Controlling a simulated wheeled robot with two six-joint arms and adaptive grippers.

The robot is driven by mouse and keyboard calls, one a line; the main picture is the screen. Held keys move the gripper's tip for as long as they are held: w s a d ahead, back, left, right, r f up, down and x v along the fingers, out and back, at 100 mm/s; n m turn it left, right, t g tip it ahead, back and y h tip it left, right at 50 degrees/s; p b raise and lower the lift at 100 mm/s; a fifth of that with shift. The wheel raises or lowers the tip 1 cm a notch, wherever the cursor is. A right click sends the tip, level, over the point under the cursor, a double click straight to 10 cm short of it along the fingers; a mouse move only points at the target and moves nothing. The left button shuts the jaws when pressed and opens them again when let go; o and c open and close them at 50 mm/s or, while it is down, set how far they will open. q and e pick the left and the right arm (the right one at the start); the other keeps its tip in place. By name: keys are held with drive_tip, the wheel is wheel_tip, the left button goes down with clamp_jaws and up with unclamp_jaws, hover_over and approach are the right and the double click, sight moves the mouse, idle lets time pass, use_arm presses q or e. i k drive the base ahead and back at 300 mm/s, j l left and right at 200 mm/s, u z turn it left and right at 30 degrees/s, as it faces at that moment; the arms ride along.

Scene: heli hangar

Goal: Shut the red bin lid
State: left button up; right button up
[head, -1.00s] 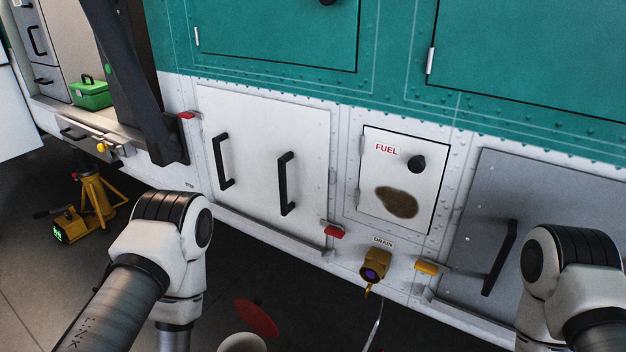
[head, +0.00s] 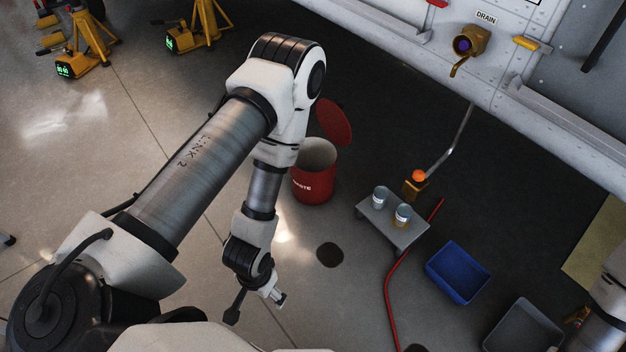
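The red waste bin (head: 314,185) stands on the floor near the middle of the head view, partly behind my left arm. Its round red lid (head: 335,122) is tilted up at the far side, so the bin is open and its pale inside shows. My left gripper (head: 257,305) hangs low, to the left of and nearer than the bin, apart from it. Its fingers look spread, with nothing visible between them. Only a link of my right arm shows at the right edge; its gripper is out of view.
A small grey stand (head: 376,220) with two cans is right of the bin. A red hose (head: 387,285) runs along the floor. A blue tray (head: 457,272) and a grey tray (head: 522,328) lie further right. The helicopter's drain (head: 468,44) hangs above. Yellow jacks (head: 195,30) stand back left.

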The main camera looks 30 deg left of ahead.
sight(331, 116)
drive_tip(key=i+j+z, duration=0.3)
drive_tip(key=j, duration=0.4)
drive_tip(key=i+j+z, duration=0.15)
drive_tip(key=i+j, duration=0.15)
drive_tip(key=i+j+z, duration=0.15)
drive_tip(key=j, duration=0.3)
